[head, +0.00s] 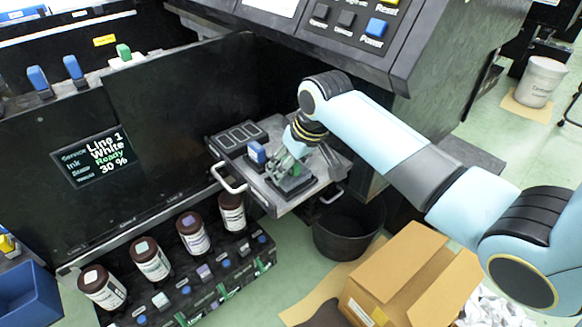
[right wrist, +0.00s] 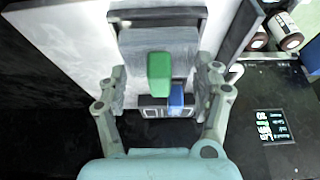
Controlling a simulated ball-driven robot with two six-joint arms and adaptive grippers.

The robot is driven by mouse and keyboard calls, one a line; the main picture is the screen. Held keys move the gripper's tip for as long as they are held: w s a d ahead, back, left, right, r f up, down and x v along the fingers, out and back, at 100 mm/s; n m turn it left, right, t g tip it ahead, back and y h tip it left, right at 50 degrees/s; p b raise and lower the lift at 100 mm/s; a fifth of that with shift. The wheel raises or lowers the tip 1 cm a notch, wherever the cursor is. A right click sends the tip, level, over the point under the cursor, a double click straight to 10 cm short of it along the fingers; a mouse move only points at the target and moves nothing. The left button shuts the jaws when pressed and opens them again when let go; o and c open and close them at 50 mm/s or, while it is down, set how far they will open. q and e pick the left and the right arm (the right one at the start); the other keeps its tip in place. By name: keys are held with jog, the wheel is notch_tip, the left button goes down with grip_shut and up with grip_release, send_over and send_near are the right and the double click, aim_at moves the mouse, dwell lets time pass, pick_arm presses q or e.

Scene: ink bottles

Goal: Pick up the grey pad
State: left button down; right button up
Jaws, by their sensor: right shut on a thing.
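The grey pad (right wrist: 182,45) is a flat grey slab between the fingers in the right wrist view, with a green block (right wrist: 160,73) standing out in front of it. In the head view the pad (head: 291,183) is at a dark holder on the pulled-out tray (head: 265,191), partly hidden by my gripper. My right gripper (head: 293,168) reaches down over it. In the right wrist view my right gripper (right wrist: 162,82) is shut on the pad, one finger at each side. I cannot tell whether the pad is clear of its holder. My left gripper is not in view.
A blue block (head: 257,153) stands on the tray beside my gripper, close to a slotted dark plate (head: 238,137). Brown bottles (head: 192,233) stand in a rack at lower left. A black bin (head: 347,229) and an open cardboard box (head: 400,275) are below and right.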

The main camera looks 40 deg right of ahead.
jog(key=v, duration=0.3)
jog(key=shift+w+a+r+p, duration=0.15)
jog(key=shift+w+r+p, duration=0.15)
jog(key=shift+p, duration=0.1)
jog(key=s+a+r+p, duration=0.2)
jog(key=s+r, duration=0.4)
jog(key=s, duration=0.4)
jog(key=shift+s+a, duration=0.35)
jog(key=shift+a, duration=0.1)
jog(key=shift+r, duration=0.1)
